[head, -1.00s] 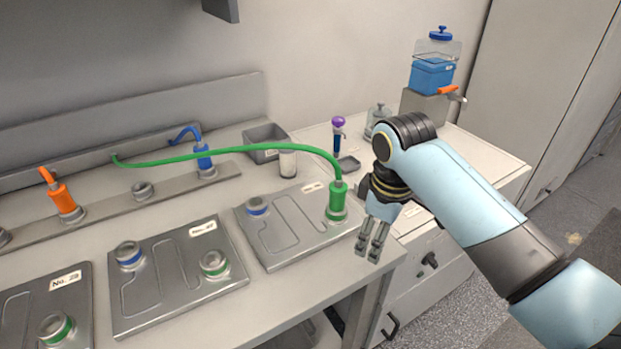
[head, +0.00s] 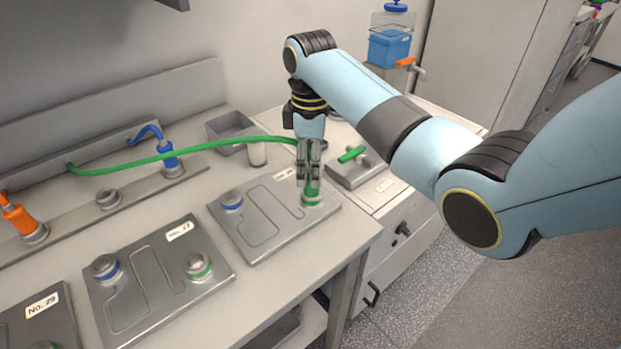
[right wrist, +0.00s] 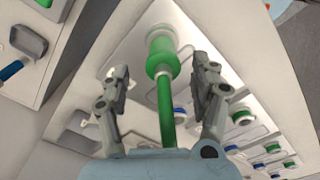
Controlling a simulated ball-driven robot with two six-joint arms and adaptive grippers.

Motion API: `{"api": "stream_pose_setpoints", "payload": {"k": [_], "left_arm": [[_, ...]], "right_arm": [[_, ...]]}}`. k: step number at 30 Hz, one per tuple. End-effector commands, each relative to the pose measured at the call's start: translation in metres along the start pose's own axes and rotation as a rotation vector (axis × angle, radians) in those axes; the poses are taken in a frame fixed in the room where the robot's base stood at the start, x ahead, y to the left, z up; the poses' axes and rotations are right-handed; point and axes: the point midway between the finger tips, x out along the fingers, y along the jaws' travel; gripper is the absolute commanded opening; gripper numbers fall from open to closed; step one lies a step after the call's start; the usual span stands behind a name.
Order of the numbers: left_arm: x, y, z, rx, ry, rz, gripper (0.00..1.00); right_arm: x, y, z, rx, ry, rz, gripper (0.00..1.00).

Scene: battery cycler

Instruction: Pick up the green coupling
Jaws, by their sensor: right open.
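The green coupling (head: 313,187) stands upright on the green-ringed port at the right of the far right grey plate (head: 262,238). A green hose (head: 200,148) runs from its top to the left. My right gripper (head: 309,178) points down at the coupling and partly hides it. In the right wrist view, the coupling (right wrist: 162,57) lies between the two open fingers of the right gripper (right wrist: 160,75), with a gap on each side. The left gripper is not in view.
The plate's blue-ringed port (head: 232,201) is free. A middle plate (head: 150,285) lies to the left. A green-handled block (head: 358,172) stands right.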

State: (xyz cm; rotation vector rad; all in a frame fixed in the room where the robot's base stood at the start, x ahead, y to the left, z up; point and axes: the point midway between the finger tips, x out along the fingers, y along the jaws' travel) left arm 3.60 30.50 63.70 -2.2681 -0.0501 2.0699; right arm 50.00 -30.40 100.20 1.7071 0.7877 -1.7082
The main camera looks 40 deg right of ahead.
Motion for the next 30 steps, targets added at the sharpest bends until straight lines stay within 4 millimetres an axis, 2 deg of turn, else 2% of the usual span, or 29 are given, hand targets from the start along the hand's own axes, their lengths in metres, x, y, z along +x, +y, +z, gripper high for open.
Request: {"api": "stream_pose_setpoints", "payload": {"k": [2,6,15,30], "left_arm": [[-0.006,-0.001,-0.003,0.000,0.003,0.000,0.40],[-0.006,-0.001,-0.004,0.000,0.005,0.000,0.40],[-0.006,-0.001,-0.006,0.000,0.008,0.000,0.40],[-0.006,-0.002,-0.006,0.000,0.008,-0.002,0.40]], "right_arm": [[0.012,-0.004,0.002,0.001,-0.004,-0.005,0.63],[0.032,-0.004,0.002,0.001,-0.002,-0.002,0.63],[0.038,-0.003,0.002,0.000,-0.001,0.000,0.63],[0.037,-0.003,0.002,0.000,-0.001,0.000,0.00]]}}
